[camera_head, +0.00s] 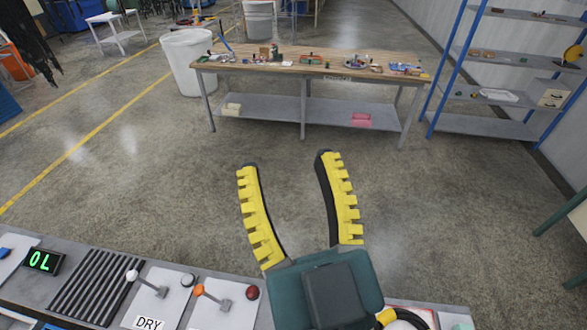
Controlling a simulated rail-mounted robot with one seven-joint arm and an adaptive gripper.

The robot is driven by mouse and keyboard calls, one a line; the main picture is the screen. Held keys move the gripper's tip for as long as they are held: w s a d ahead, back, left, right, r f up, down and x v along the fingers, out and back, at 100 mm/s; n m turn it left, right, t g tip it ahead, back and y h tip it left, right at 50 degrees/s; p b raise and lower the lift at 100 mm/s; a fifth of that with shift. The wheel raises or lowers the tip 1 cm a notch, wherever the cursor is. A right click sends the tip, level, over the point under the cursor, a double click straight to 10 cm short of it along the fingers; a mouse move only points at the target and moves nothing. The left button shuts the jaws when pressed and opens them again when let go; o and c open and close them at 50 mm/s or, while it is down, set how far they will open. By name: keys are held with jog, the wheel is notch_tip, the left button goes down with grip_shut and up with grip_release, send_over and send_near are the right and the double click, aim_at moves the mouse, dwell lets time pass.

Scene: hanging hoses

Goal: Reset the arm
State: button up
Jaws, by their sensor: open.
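My gripper (290,172) is in the lower middle of the head view. Its two long yellow, toothed fingers point away from me and stand well apart. The gap between them is empty, with only bare floor behind it. The dark green gripper body is at the bottom, in front of part of the grey panel (262,320). The gripper holds nothing and its fingers touch nothing that I can see. No hoses are clearly seen.
A wooden workbench (230,65) with small items stands beyond open floor. A white bin (187,65) is left of it, blue-framed shelves (480,124) right.

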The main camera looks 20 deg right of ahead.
notch_tip(320, 180, up, 22)
jog(key=p, duration=2.2)
jog(key=shift+r, duration=0.15)
